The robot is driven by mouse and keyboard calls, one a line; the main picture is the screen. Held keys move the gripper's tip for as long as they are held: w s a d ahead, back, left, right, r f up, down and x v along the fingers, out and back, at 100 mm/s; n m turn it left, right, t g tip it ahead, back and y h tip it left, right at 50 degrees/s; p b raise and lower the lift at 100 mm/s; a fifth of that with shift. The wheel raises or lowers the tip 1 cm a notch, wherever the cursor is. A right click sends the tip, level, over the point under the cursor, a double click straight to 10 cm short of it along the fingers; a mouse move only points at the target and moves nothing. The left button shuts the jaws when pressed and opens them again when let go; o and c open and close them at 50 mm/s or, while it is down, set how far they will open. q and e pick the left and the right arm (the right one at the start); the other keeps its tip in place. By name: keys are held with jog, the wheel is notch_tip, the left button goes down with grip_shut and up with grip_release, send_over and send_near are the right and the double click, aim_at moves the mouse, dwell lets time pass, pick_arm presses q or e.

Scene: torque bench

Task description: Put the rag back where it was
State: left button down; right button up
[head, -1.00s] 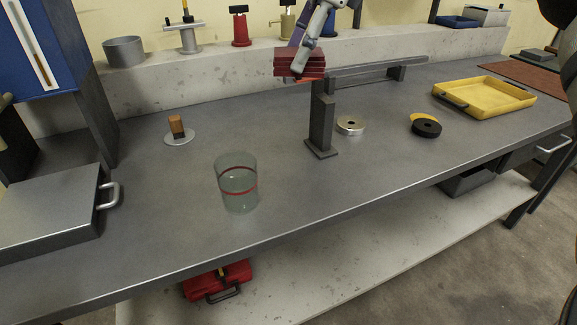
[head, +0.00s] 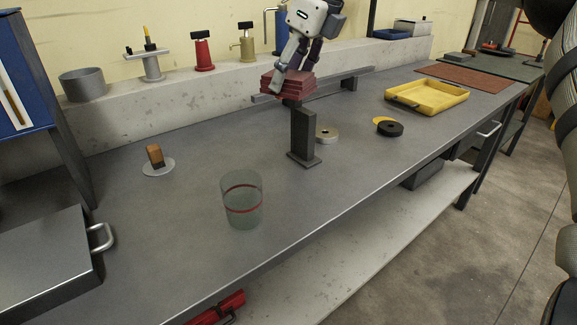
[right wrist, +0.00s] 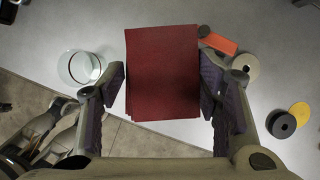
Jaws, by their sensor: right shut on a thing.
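The rag (head: 287,85) is a dark red, folded, layered pad. My right gripper (head: 283,74) is shut on it and holds it above the bench, by the top of a dark upright post (head: 303,135). In the right wrist view the rag (right wrist: 162,75) sits between the two fingers, its flat face toward the camera. It hides part of the bench below.
A clear jar with red bands (head: 242,200) stands on the grey bench (head: 200,180). Metal and black rings (head: 389,129), a yellow tray (head: 427,97) and a red-brown mat (head: 466,78) lie to the right. The bench's middle front is clear.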

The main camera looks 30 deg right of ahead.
aim_at(283, 175)
pick_arm(q)
jog(key=shift+s+f+b, duration=0.3)
jog(key=shift+s+f, duration=0.1)
jog(key=shift+f, duration=0.05)
pick_arm(e)
notch_tip(283, 175, down, 20)
jog(key=shift+a+r, duration=0.1)
jog(key=shift+r, duration=0.1)
jog(key=shift+f, duration=0.2)
jog(key=o, duration=0.9)
jog(key=shift+o, duration=0.2)
pick_arm(q)
jog(key=w+r+p, duration=0.2)
jog(key=shift+w+r+t, duration=0.25)
jog(key=shift+w+t, duration=0.05)
jog(key=shift+t, duration=0.1)
pick_arm(e)
jog(key=v, duration=1.2)
jog(key=shift+r, duration=0.2)
